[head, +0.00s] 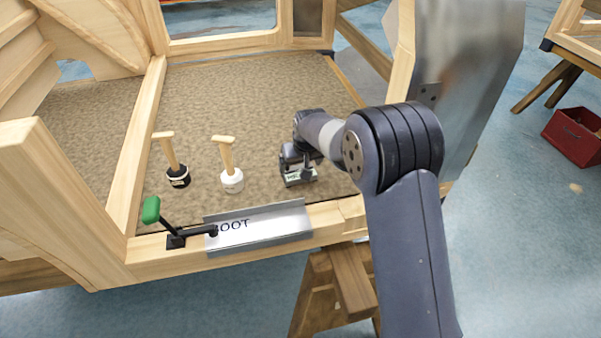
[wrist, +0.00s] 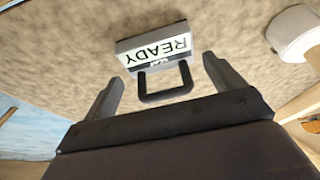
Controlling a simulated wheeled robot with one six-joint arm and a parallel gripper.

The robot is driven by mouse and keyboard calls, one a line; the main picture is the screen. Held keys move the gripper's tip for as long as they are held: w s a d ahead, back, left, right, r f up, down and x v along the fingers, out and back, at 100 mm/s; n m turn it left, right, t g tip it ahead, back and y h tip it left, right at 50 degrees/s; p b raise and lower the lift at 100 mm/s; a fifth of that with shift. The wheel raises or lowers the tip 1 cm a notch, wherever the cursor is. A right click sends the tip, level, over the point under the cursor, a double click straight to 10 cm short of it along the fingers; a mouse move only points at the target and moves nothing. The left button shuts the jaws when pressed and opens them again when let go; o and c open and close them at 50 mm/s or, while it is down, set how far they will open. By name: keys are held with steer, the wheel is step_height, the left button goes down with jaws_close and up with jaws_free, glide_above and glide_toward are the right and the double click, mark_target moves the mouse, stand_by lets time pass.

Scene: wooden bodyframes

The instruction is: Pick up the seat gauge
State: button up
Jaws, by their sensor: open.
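A small grey block with a white "READY" label and a dark U-shaped handle, which I take to be the seat gauge (head: 300,177), stands on the brown carpeted floor of the wooden frame. It also shows in the wrist view (wrist: 155,50), with the handle towards my gripper. My gripper (wrist: 163,72) is open, one finger on each side of the handle, and does not grip it. In the head view my gripper (head: 297,158) is right over the block and hides part of it.
A white-based tool (head: 232,180) and a black-based tool (head: 178,178), both with wooden handles, stand to the left. A green-handled clamp (head: 152,210) and a metal plate marked "BOOT" (head: 260,230) sit on the front rail. A bent metal panel (head: 470,70) rises at right.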

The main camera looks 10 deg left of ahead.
mark_target(299, 171)
steer(key=shift+o, duration=0.8)
steer(key=shift+w+f, duration=0.2)
steer(key=shift+f, duration=0.2)
steer(key=shift+o, duration=0.2)
steer(key=x, duration=0.4)
steer(key=shift+f, duration=0.2)
steer(key=c, duration=0.9)
